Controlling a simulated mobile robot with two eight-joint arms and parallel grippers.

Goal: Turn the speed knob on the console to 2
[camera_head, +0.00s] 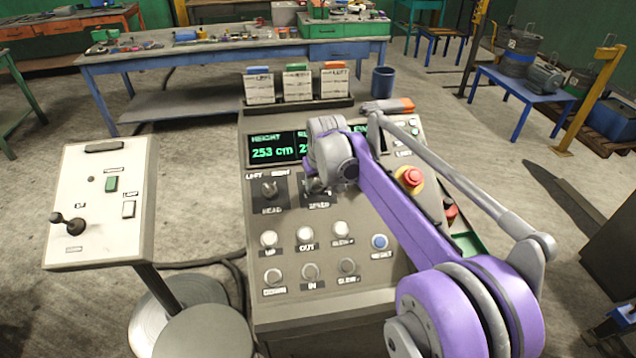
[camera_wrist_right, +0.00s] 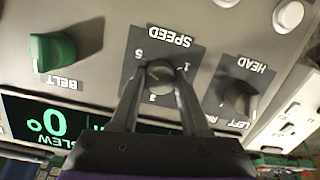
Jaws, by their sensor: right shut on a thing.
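The speed knob (camera_wrist_right: 160,76) is a dark round knob on a dark plate marked SPEED, with small numbers around it. In the right wrist view the panel appears upside down. The two fingers of my right gripper (camera_wrist_right: 160,88) stand on either side of the knob and are shut on it. I cannot tell which number the knob points to. In the head view my right gripper (camera_head: 318,188) is over the SPEED plate of the console (camera_head: 375,270), and my wrist hides most of the knob. My left gripper is not in view.
The head knob (camera_wrist_right: 238,97) and the green belt knob (camera_wrist_right: 52,52) flank the speed knob. A red emergency button (camera_head: 411,177) is beside my right arm. White push buttons (camera_head: 305,234) lie below. A side panel with a joystick (camera_head: 68,222) stands left.

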